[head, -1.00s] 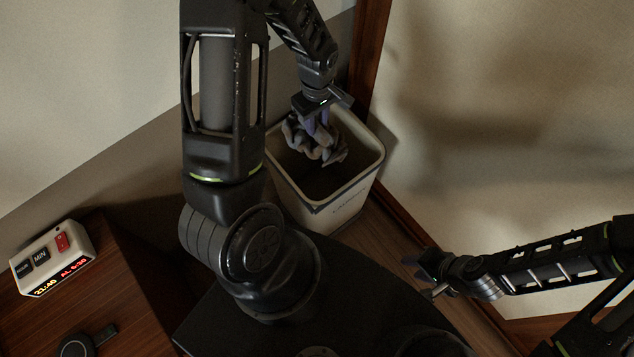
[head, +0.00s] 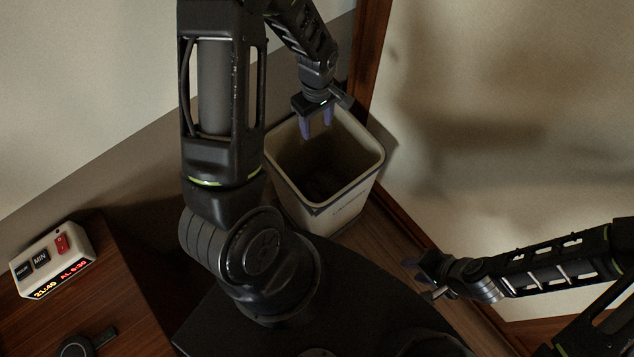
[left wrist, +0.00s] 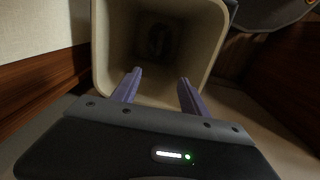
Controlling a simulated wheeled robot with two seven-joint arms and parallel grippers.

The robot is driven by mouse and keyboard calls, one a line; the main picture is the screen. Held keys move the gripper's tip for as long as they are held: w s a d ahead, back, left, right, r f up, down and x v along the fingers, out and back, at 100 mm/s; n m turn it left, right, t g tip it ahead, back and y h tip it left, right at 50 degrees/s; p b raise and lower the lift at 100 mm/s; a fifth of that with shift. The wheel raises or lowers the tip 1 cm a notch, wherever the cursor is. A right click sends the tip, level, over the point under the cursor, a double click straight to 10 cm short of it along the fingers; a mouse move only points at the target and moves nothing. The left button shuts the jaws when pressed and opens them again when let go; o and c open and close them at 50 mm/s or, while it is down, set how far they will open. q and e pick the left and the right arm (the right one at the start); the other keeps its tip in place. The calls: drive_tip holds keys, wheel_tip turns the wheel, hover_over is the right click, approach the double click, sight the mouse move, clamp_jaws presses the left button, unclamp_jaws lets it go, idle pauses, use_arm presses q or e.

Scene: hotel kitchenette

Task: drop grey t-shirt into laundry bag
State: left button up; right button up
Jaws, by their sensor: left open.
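The laundry bag (head: 355,196) is a pale, square-mouthed bin with dark trim, standing upright on the floor in the head view. It also shows in the left wrist view (left wrist: 105,60). My left gripper (head: 316,130) is open and empty over the bin's mouth, its purple fingers apart; they also show in the left wrist view (left wrist: 157,92). The grey t-shirt (head: 320,186) is a dim dark heap at the bottom of the bin, hard to make out in the shadow. My right gripper (head: 424,279) is at the lower right, away from the bin; its jaw state is unclear.
A clock (head: 54,262) and a small dark round object (head: 76,345) sit on a wooden surface (head: 120,290) at the lower left. Walls stand close behind and to the right of the bin, with a brown wooden post (head: 369,50) behind it.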

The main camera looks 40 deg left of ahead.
use_arm(q)
wheel_tip(320, 180, up, 7)
drive_tip(key=shift+p, duration=0.3)
drive_tip(key=shift+w, duration=0.1)
idle(0.8)
drive_tip(key=w+d+f+m+t+h+p, duration=0.25)
drive_tip(key=d+f+m, duration=0.25)
drive_tip(key=d+m, duration=0.5)
drive_tip(key=s+d+f+m+g+h+p, duration=0.1)
drive_tip(key=s+d+f, duration=0.2)
drive_tip(key=s+d, duration=0.4)
drive_tip(key=s+d+f+m+g+p, duration=0.1)
drive_tip(key=s+d+f, duration=0.3)
drive_tip(key=s+d, duration=0.3)
drive_tip(key=s, duration=0.3)
drive_tip(key=shift+d+f+m+h, duration=0.3)
drive_tip(key=shift+d+m+h, duration=0.05)
drive_tip(key=shift+m, duration=0.05)
